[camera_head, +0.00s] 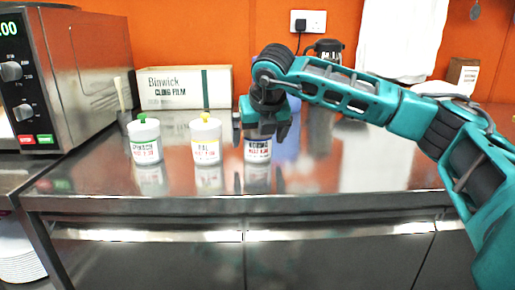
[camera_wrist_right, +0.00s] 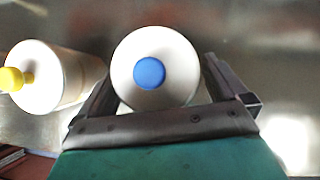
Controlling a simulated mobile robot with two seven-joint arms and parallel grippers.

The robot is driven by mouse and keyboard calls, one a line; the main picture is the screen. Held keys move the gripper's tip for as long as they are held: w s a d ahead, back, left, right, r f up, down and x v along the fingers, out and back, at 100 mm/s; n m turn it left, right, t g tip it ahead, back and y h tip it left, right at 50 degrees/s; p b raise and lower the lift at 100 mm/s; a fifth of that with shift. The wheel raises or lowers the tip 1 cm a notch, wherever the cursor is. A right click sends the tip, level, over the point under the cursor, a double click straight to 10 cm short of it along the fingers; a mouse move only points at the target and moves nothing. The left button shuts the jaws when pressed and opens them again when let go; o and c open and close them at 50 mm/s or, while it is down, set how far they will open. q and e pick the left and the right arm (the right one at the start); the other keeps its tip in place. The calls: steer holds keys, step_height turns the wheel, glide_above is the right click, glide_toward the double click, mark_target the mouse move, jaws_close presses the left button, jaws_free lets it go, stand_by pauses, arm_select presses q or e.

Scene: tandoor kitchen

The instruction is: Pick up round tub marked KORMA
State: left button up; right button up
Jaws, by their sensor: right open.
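The round white tub marked KORMA (camera_head: 257,151) stands upright on the steel counter, at the right end of a row of tubs. Its upper part is hidden by my right gripper (camera_head: 265,127) in the head view. In the right wrist view, its white lid with a blue knob (camera_wrist_right: 150,73) shows between the two fingers of my right gripper (camera_wrist_right: 160,85). The fingers are open, one on each side of the tub. I cannot tell whether either finger touches it. My left gripper is not in view.
A tub with a yellow knob (camera_head: 206,140) stands close on the left, and a tub with a green knob (camera_head: 145,141) beyond it. A cling film box (camera_head: 185,88) and a microwave (camera_head: 75,75) stand behind and left. The counter front (camera_head: 350,175) is clear.

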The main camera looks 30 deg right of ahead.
steer(key=shift+w+f, duration=0.1)
steer(key=shift+f, duration=0.1)
steer(key=shift+r, duration=0.1)
steer(key=c, duration=1.2)
